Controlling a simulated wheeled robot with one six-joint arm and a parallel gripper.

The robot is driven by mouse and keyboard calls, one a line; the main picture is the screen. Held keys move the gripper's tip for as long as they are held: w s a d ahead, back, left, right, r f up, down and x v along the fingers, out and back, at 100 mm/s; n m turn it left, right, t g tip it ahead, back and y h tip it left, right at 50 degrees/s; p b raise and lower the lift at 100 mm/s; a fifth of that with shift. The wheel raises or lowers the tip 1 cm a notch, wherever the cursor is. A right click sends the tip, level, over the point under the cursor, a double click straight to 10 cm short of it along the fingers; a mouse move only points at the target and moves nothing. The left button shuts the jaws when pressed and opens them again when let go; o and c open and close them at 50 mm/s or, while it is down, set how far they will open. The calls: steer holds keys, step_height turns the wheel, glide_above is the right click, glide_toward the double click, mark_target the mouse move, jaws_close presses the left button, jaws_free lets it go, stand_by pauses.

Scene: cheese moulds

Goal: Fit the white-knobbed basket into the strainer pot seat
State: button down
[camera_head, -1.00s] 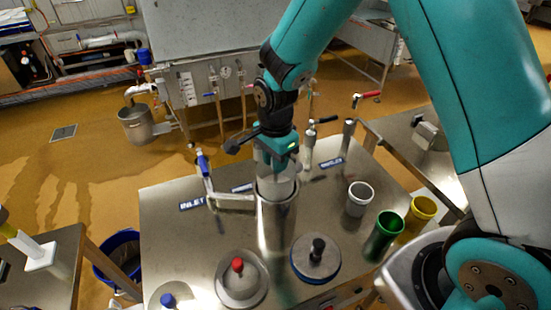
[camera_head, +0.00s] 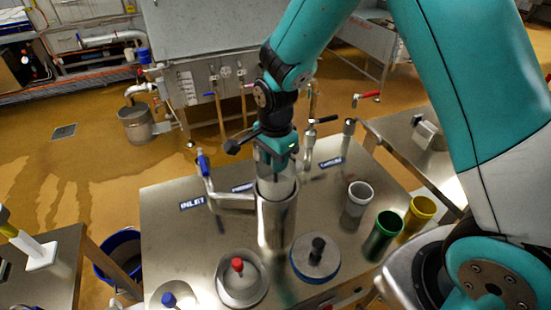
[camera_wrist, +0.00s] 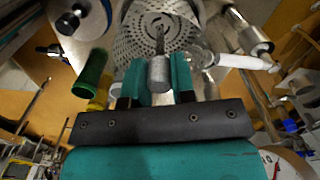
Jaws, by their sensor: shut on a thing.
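The strainer pot (camera_head: 277,222) is a tall steel cylinder standing upright on the steel table, with a pipe joining its left side. My gripper (camera_head: 278,176) is above the pot's mouth, pointing down. In the wrist view my gripper (camera_wrist: 158,84) is shut on the pale grey-white knob (camera_wrist: 158,72) of the basket. The perforated metal basket (camera_wrist: 135,45) shows beyond the knob. In the head view the basket's upper part shows at the pot's mouth and the rest is hidden. I cannot tell whether it is fully seated.
Red-knobbed (camera_head: 240,280), black-knobbed (camera_head: 316,260) and blue-knobbed (camera_head: 170,300) lids lie at the table's front. Grey (camera_head: 357,205), green (camera_head: 382,235) and yellow (camera_head: 418,215) cups stand to the right. A blue-handled valve (camera_head: 205,170) rises close left of the pot.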

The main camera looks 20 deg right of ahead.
mark_target(275, 190)
steer(key=shift+f+b, duration=3.8)
steer(key=shift+f, duration=1.8)
steer(key=c, duration=0.9)
jaws_free()
steer(key=shift+o, duration=0.2)
step_height(275, 190, up, 18)
steer(key=shift+f+b, duration=0.25)
steer(key=shift+b, duration=0.35)
